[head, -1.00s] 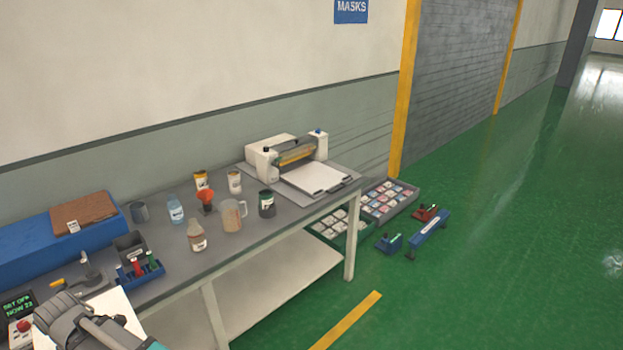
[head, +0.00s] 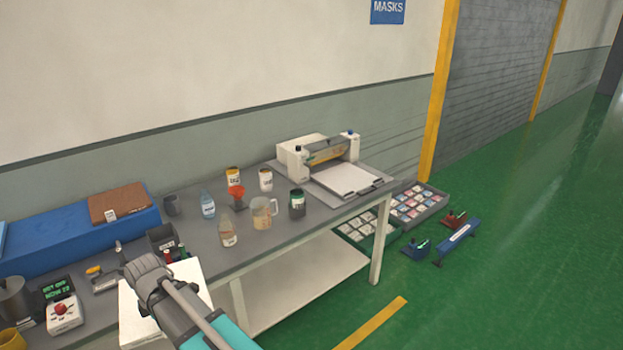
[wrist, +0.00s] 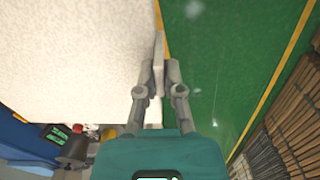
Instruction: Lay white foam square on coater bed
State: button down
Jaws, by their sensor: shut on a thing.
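My gripper (wrist: 166,68) is shut on the edge of the white foam square (wrist: 75,55), which fills the upper left of the wrist view. In the head view the foam square (head: 190,275) is at the lower left, in front of the bench, partly hidden by my gripper (head: 150,275). The coater (head: 315,155) stands at the far right end of the bench. Its pale flat bed (head: 346,178) faces the front right and looks clear, with a dark bar at its front edge.
On the bench (head: 220,262) stand jars, a bottle, a funnel and a glass jug (head: 263,212) between foam and coater. A blue block (head: 70,235) with a brown slab (head: 118,203) lies at the back left. Trays (head: 415,205) and small tools lie on the green floor beyond the bench.

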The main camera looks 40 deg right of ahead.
aim_at(345, 178)
jog(key=z, duration=0.3)
jog(key=i, duration=0.15)
jog(key=z, duration=3.1)
jog(key=i, duration=1)
jog(key=u, duration=0.05)
